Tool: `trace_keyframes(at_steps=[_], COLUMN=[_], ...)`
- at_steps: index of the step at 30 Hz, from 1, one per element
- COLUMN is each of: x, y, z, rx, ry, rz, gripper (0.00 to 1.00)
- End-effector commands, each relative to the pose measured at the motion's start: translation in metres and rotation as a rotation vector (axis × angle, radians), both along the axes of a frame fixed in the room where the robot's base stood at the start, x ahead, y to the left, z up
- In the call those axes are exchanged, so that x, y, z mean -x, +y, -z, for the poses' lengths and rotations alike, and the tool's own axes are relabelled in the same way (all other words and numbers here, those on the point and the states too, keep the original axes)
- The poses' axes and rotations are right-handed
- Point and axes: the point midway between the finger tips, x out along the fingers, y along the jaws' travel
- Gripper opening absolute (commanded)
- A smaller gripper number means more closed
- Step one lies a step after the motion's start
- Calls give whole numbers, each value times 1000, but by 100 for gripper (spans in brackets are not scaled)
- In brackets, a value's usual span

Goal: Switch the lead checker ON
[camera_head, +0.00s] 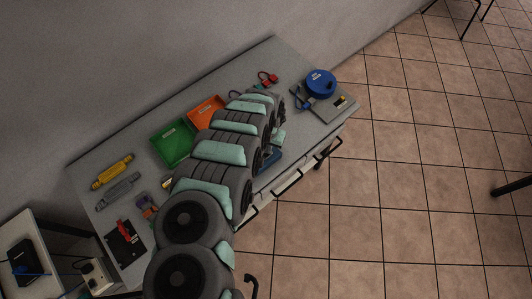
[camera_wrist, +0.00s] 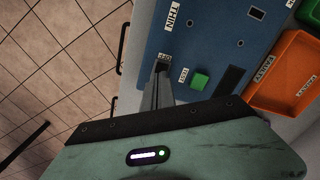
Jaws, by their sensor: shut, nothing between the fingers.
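The lead checker is a blue panel with white labels and small holes, and it fills the upper middle of the wrist view (camera_wrist: 210,40). A green square button (camera_wrist: 200,81) sits on it beside a label that seems to read TEST, with a dark rectangle to its right. My gripper (camera_wrist: 162,72) is shut and empty, its fingertips over the panel's left part at a small dark spot by a small label. The fingers cover that spot, so a switch and its position cannot be made out. In the head view my arm hides most of the blue checker (camera_head: 266,160) and the gripper.
An orange tray (camera_head: 222,103) and a green tray (camera_head: 160,141) stand behind my arm. A blue round reel (camera_head: 320,82) is at the bench's right end. Yellow and grey tools (camera_head: 112,170) lie at the left. Open floor lies beyond the front edge.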

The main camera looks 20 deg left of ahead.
Motion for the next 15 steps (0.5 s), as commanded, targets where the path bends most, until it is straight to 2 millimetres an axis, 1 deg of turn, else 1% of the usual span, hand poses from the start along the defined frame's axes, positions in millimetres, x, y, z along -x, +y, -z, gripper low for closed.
trace_keyframes(at_steps=[15], x=[0], y=[0], z=[8], rx=[0], ry=[0], rz=[1], gripper=[0])
